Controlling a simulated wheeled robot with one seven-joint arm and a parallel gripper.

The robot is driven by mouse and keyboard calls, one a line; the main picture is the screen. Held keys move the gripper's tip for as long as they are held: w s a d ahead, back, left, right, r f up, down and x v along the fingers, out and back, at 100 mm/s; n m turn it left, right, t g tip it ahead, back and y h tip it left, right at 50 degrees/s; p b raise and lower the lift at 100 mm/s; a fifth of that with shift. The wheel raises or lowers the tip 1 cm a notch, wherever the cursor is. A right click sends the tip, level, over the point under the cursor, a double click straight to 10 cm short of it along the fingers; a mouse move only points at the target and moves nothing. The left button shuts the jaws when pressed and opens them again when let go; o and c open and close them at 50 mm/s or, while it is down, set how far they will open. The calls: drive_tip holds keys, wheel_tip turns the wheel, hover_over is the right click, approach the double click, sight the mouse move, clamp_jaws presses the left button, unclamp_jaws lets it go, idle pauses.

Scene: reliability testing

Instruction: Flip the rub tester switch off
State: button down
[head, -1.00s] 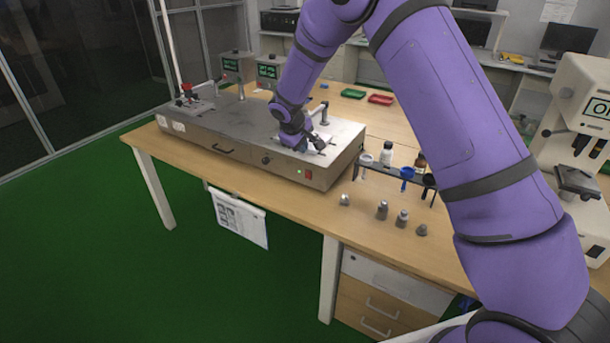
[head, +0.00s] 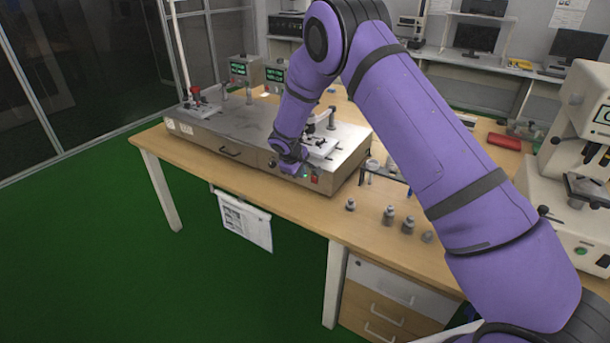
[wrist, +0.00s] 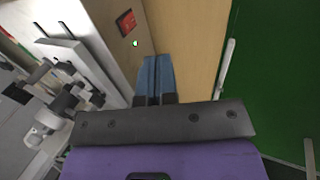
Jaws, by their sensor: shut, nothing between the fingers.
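The rub tester (head: 245,125) is a long, low metal box on the wooden table. Its red rocker switch (head: 314,179) is on the front face near the right end, and it also shows at the top of the wrist view (wrist: 126,22). A small lit green lamp (wrist: 135,43) is beside the switch. My gripper (wrist: 155,62) has its two blue-grey fingers together with nothing between them. The fingertips are just in front of the panel, close to the lamp and switch. In the head view my wrist partly hides the fingers, and I cannot tell whether they touch the panel.
Several metal weights (head: 389,214) stand on the table right of the tester. A rack of small tools (head: 372,166) is partly behind my arm. A white instrument (head: 560,150) stands at the right. A paper sheet (head: 245,222) hangs from the table's front edge.

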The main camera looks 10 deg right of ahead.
sight(314, 179)
drive_tip(key=x, duration=0.9)
drive_tip(key=shift+f, duration=0.15)
drive_tip(key=shift+w+d+r, duration=0.25)
drive_tip(key=shift+w+d, duration=0.55)
drive_tip(key=shift+d, duration=0.15)
drive_tip(key=shift+w+d+r, duration=0.1)
drive_tip(key=shift+w+d, duration=0.35)
drive_tip(key=shift+w, duration=0.15)
drive_tip(key=shift+w+d+r, duration=0.15)
drive_tip(key=shift+w+d, duration=0.1)
drive_tip(key=shift+d, duration=0.05)
drive_tip(key=shift+r, duration=0.1)
drive_tip(key=shift+r, duration=0.65)
drive_tip(key=shift+a, duration=0.15)
